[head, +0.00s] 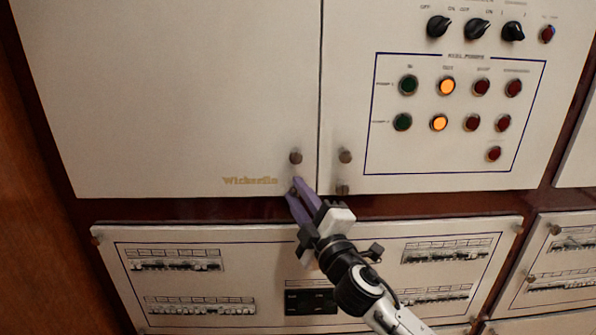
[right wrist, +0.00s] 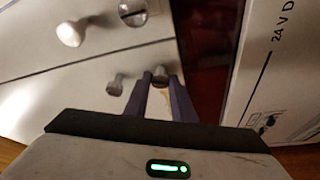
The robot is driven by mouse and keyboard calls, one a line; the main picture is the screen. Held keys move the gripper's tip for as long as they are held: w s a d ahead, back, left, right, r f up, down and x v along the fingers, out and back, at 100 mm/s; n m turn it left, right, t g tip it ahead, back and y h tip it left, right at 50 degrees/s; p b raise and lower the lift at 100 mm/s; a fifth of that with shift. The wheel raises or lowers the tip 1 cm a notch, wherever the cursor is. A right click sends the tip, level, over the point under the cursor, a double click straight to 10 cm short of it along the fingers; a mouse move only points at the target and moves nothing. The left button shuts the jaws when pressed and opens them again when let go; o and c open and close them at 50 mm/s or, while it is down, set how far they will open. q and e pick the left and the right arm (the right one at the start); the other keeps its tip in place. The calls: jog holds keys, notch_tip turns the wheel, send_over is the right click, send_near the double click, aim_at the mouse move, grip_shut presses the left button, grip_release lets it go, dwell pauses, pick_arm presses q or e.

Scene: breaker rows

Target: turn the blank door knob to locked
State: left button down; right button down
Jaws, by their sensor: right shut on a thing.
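The blank door (head: 180,90) is the plain cream upper-left panel with gold lettering near its lower right corner. It has two small round metal knobs by its right edge. The upper knob (head: 296,157) is free. My right gripper (head: 300,196) is at the lower corner, its purple fingers shut on the lower knob, which they mostly hide in the head view. In the right wrist view this lower knob (right wrist: 160,76) shows between the fingertips, and the free upper knob (right wrist: 115,85) is beside them. The knob's turned angle cannot be told. My left gripper is not in view.
The adjoining door (head: 350,100) has two similar knobs (head: 345,156) close to the right of my gripper, plus switches and lit buttons. Below, across a dark red frame strip (head: 200,209), is a panel of breaker rows (head: 175,262). The blank door's face is otherwise clear.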

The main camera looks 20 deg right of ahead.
jog(key=shift+r+n+g+p, duration=0.1)
jog(key=shift+n+g+p, duration=0.8)
jog(key=shift+n+p, duration=2.25)
jog(key=shift+m+p, duration=0.75)
jog(key=c, duration=1.5)
grip_release()
jog(key=s, duration=0.6)
jog(key=s+d+b, duration=0.1)
jog(key=s, duration=0.3)
jog(key=shift+s+d, duration=0.1)
